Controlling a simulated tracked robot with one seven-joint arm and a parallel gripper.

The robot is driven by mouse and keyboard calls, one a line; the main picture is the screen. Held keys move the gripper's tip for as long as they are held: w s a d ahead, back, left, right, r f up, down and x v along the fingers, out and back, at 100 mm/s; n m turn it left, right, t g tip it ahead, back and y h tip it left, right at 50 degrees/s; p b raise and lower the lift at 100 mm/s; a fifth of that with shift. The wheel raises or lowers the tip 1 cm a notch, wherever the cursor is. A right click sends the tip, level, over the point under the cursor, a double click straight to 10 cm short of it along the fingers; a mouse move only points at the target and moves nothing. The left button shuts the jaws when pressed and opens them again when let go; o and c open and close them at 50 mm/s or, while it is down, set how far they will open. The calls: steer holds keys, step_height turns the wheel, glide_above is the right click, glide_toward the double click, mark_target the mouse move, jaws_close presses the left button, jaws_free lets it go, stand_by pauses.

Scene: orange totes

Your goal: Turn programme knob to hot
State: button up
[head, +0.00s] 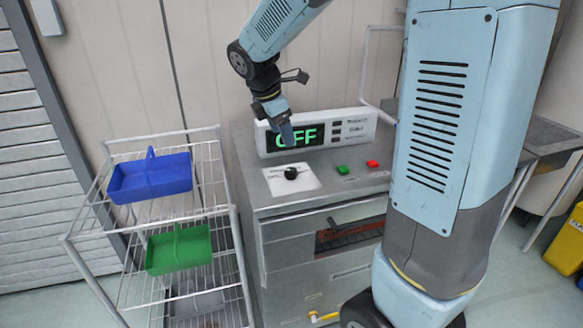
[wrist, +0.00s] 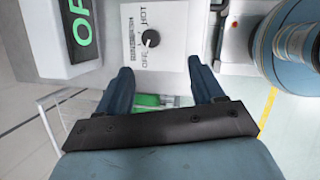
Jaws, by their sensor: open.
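The programme knob (head: 291,173) is a small black dial on a white plate on top of the grey machine. In the wrist view the knob (wrist: 151,38) sits among printed labels, with HOT and OFF readable. Its pointer is too small to read surely. The display (head: 297,134) shows green letters reading OFF, its first letter partly covered. My gripper (head: 286,137) is above the knob in the head view, apart from it. In the wrist view my gripper (wrist: 162,66) is open and empty, its two fingers spread, with the knob beyond the fingertips.
A green button (head: 342,170) and a red button (head: 373,163) are right of the knob plate. A wire rack (head: 140,135) at left holds a blue tote (head: 150,178) and a green tote (head: 179,250). A drawer (head: 350,233) is in the machine's front.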

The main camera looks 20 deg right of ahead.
mark_target(290, 170)
steer(key=w+d+f+n, duration=0.1)
steer(key=f, duration=0.4)
steer(key=w+d+f, duration=0.1)
steer(key=w+f, duration=0.1)
steer(key=f, duration=0.3)
steer(key=w+d+f+n, duration=0.1)
steer(key=w+f, duration=0.1)
steer(key=f, duration=0.3)
steer(key=shift+d+n, duration=0.3)
